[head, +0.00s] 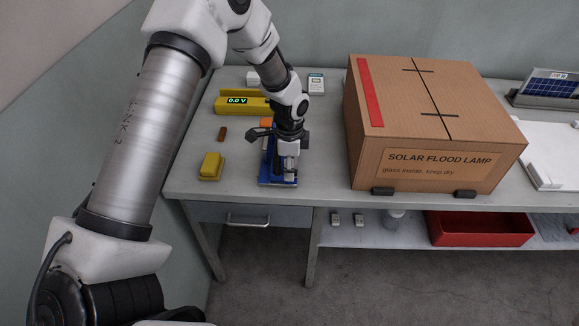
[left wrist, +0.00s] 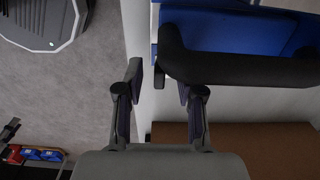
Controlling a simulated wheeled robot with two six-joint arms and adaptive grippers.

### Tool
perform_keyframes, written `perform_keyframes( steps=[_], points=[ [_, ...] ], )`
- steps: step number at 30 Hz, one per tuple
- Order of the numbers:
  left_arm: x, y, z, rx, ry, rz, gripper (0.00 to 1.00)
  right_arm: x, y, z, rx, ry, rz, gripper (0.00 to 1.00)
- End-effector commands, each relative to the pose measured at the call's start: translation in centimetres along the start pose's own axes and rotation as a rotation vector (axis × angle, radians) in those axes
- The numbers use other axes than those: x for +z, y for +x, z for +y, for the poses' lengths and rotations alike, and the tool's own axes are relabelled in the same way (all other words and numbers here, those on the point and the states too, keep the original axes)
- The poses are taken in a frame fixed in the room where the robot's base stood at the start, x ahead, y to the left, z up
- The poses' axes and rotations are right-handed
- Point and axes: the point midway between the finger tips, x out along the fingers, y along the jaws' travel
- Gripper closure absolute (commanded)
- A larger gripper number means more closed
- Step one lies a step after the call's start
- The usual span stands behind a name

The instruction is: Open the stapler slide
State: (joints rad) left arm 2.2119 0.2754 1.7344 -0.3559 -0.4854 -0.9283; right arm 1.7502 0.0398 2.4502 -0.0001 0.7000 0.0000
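The stapler (head: 266,181) is blue and stands near the front edge of the table, left of the carton. My left gripper (head: 288,168) points down over it and hides much of it. In the left wrist view the blue body (left wrist: 235,30) fills the top right, with a thick black bar across it. My left gripper (left wrist: 160,88) is open there, with a clear gap between its fingers. The right fingertip is close to the black bar; I cannot tell whether they touch. I cannot make out the slide's position. My right gripper is not in view.
A large carton (head: 440,110) labelled "SOLAR FLOOD LAMP" stands right of the stapler. A yellow block (head: 210,166) and a small brown piece (head: 222,134) lie to the left. A yellow meter (head: 245,103) is behind. A red bin (head: 480,228) sits on the lower shelf.

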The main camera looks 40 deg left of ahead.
Motion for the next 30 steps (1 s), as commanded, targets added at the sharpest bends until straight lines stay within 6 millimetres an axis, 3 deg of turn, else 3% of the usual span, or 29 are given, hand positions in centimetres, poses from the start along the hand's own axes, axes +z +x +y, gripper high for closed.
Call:
perform_keyframes(
  steps=[7, 8, 11, 17, 21, 28, 30],
  points=[
    [0.0, 0.4, 0.0, 0.000, 0.001, 0.000, 0.62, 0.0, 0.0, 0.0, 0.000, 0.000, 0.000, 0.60],
    [0.0, 0.4, 0.0, 0.000, 0.000, 0.000, 0.66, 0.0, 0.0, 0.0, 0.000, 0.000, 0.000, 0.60],
    [0.0, 0.4, 0.0, 0.000, 0.000, 0.000, 1.00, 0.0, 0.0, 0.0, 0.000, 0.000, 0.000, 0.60],
    [0.0, 0.3, 0.1, 0.000, 0.001, -0.001, 1.00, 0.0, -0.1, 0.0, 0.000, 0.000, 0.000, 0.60],
    [0.0, 0.1, 1.4, 0.003, 0.002, -0.002, 1.00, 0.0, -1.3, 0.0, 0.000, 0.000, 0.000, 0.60],
    [0.0, 0.4, 1.5, 0.001, 0.001, 0.000, 1.00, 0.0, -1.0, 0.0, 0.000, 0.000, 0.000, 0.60],
    [0.0, 0.4, 1.5, 0.000, 0.001, 0.000, 0.71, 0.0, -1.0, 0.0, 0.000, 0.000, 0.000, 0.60]
  ],
)
